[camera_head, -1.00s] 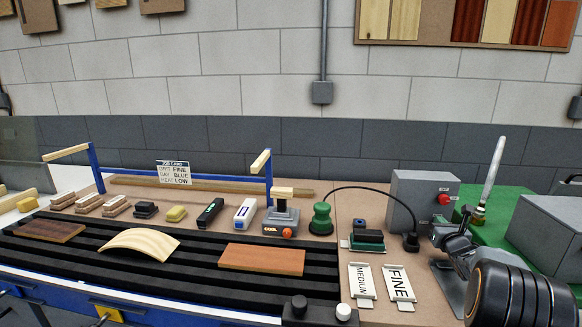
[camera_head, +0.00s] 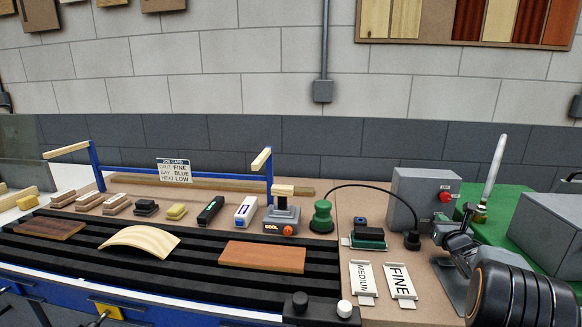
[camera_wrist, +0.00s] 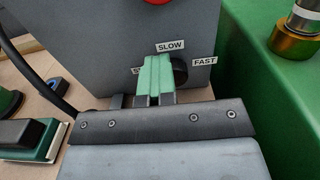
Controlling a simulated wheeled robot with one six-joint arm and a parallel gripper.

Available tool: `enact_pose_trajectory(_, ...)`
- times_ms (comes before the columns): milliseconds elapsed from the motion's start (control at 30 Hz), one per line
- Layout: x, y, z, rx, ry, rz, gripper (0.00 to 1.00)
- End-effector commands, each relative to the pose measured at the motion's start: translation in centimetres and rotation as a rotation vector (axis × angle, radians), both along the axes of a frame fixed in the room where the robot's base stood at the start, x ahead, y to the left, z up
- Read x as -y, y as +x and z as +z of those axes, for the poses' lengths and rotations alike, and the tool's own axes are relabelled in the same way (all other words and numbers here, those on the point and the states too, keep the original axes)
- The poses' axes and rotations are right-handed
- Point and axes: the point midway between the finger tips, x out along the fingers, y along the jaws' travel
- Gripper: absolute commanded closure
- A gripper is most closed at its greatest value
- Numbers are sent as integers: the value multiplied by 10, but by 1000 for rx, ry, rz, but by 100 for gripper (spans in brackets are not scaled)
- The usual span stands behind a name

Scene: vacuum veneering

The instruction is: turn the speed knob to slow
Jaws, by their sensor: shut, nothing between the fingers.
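The speed knob (camera_wrist: 180,72) is a dark round shape on the front of the grey control box (camera_wrist: 110,40). In the wrist view it is partly hidden behind my green fingers, and its pointer direction cannot be told. Another label to the left is mostly covered by the fingers. My gripper (camera_wrist: 156,72) is shut and empty, its fingertips just left of the knob's visible part. Whether they touch it cannot be told. In the head view the gripper (camera_head: 440,234) is before the control box (camera_head: 415,190).
A red button (camera_head: 446,196) is on the box, above the knob. A black cable (camera_head: 362,187) runs left from near the box. A green-and-black sander (camera_head: 368,238) and the MEDIUM (camera_head: 363,280) and FINE (camera_head: 399,281) plates lie left of my arm. A green surface (camera_wrist: 265,100) is close on the right.

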Motion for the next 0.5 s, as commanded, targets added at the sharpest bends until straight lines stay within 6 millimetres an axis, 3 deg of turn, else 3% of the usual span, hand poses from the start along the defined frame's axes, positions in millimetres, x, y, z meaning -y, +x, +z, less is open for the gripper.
enact_pose_trajectory(500,2,3,5,13,-5,2,100)
